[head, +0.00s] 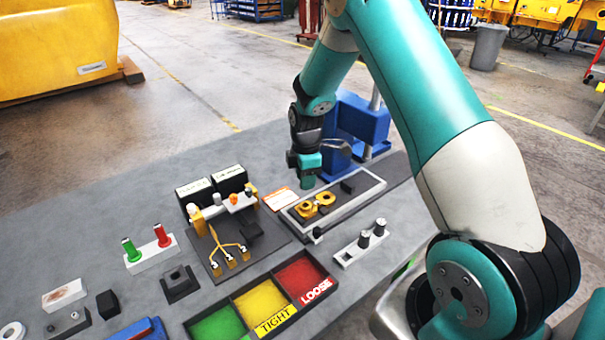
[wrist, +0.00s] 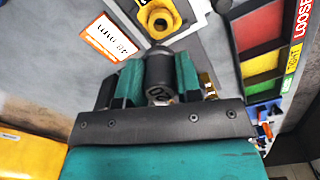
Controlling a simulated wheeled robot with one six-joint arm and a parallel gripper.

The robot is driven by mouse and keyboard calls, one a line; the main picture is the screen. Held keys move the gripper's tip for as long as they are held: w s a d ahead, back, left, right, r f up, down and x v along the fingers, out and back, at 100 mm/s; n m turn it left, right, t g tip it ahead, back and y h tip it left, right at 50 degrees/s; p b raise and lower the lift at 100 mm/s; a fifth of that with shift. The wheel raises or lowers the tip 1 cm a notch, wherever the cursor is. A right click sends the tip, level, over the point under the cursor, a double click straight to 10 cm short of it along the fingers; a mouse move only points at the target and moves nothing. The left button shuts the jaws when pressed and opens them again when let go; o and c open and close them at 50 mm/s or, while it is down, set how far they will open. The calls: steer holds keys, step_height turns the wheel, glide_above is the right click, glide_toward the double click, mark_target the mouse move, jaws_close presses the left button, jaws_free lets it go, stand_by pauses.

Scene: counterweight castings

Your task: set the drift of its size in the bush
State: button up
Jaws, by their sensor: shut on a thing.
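My gripper (head: 307,178) hangs above the back of the grey tray (head: 376,190), apart from the parts in it. In the wrist view my gripper (wrist: 157,82) is shut on a dark cylindrical drift (wrist: 158,68), with a mark on its end. The drift cannot be made out in the head view. Two yellow castings with round bushes, a left one (head: 305,209) and a right one (head: 326,198), lie in the tray. One yellow bush casting (wrist: 158,18) shows beyond the drift in the wrist view, apart from it.
A white holder (head: 345,257) carries two dark drifts (head: 364,238). A sorting tray has green, yellow TIGHT and red LOOSE compartments (head: 300,277). A blue press (head: 360,120) stands behind my gripper. A printed card (head: 280,199) lies left of the grey tray; red and green gauges (head: 162,236) stand further left.

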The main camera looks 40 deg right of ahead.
steer(key=shift+f+b, duration=1.8)
steer(key=shift+f, duration=0.7)
steer(key=shift+f+b, duration=0.7)
steer(key=shift+f, duration=0.3)
steer(key=o, duration=1)
step_height(320, 180, up, 18)
steer(key=b, duration=0.3)
steer(key=shift+f+b, duration=0.25)
steer(key=shift+b, duration=0.1)
